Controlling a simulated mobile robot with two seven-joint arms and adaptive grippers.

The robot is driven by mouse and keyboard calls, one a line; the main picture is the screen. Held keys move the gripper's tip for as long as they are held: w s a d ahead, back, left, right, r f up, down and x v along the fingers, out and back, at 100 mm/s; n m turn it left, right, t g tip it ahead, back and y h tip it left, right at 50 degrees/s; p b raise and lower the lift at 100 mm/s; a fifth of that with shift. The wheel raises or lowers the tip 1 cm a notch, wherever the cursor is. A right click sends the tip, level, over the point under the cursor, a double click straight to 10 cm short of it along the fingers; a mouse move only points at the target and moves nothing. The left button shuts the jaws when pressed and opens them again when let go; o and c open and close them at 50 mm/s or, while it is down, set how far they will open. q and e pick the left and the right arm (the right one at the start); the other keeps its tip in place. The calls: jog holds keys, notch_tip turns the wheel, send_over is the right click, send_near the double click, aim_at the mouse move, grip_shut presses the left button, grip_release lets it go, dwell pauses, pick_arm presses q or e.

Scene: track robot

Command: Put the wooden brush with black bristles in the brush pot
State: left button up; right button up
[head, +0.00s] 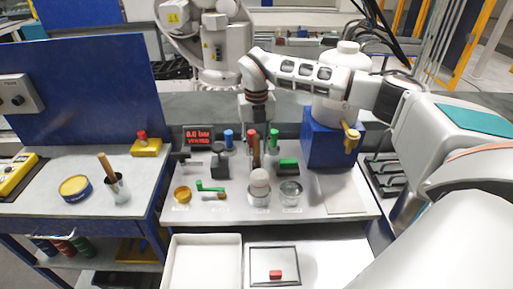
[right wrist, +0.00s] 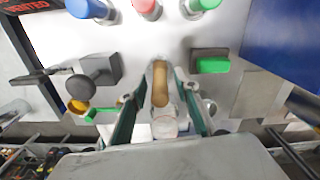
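A metal pot (head: 118,191) stands on the left bench with a wooden handle (head: 107,166) leaning out of it; what is inside the pot is hidden. My right gripper (head: 256,143) points down over the middle bench. In the right wrist view its fingers (right wrist: 161,90) stand apart on both sides of a brown wooden handle (right wrist: 160,80), with a gap visible at each side. This handle also shows upright under the gripper in the head view (head: 255,151). No black bristles can be made out. My left gripper is not in view.
Glass dishes stand at the bench front, one (head: 290,192) right of a white rounded thing (head: 260,177). A blue block (head: 330,145) stands at the right. An empty white tray (head: 205,260) lies in front.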

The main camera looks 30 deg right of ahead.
notch_tip(320, 180, up, 11)
jog(key=shift+f+b, duration=0.15)
jog(key=shift+b, duration=0.25)
jog(key=shift+r, duration=0.5)
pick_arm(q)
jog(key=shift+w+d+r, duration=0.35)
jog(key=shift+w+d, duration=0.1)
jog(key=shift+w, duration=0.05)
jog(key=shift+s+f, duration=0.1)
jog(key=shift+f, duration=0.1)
